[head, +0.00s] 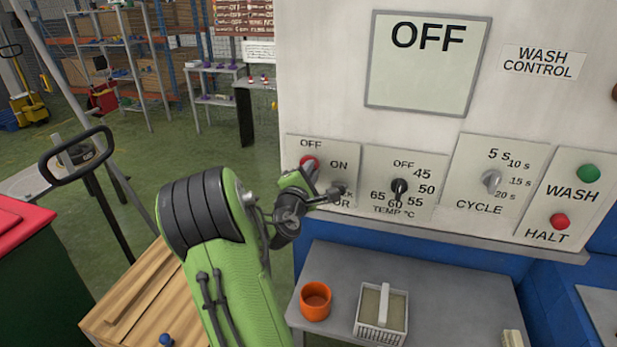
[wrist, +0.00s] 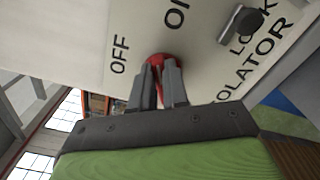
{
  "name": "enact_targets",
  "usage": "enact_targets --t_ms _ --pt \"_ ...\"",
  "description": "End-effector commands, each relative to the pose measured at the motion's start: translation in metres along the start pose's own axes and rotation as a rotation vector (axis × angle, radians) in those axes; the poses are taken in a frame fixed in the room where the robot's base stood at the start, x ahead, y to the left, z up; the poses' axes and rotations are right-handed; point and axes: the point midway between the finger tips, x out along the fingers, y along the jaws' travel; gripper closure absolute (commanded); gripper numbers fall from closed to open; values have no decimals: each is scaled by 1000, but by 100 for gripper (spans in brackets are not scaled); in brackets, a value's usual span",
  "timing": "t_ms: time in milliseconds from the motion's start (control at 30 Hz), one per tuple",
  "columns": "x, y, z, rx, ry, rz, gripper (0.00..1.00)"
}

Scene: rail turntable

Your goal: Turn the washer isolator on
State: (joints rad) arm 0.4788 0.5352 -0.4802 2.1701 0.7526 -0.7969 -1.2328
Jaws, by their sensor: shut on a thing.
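The washer isolator is a red rotary knob (head: 309,162) on the left plate of the white control panel, with OFF printed above it and ON to its right. My gripper (head: 311,176) is at the knob and hides its lower part in the head view. In the wrist view, both fingertips of my gripper (wrist: 158,70) are closed on the red knob (wrist: 157,59), with red showing between them. I cannot tell exactly which mark the knob points to. The large display (head: 428,64) above reads OFF.
A small lock lever (wrist: 241,24) sits right beside the isolator. TEMP (head: 399,189) and CYCLE (head: 491,181) knobs are further right, then a green WASH button (head: 588,173) and red HALT button (head: 559,221). Below, a grey shelf (head: 455,290) holds an orange cup (head: 315,301) and basket (head: 381,318).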

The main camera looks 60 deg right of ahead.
Motion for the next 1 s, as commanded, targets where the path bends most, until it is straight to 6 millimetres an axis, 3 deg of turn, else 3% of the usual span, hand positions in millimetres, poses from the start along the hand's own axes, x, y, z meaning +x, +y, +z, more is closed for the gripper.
enact_targets --t_ms 500,1000 --pt "0 -8 -2 411 -1 2 100" --pt "0 -8 -2 539 0 -1 100"
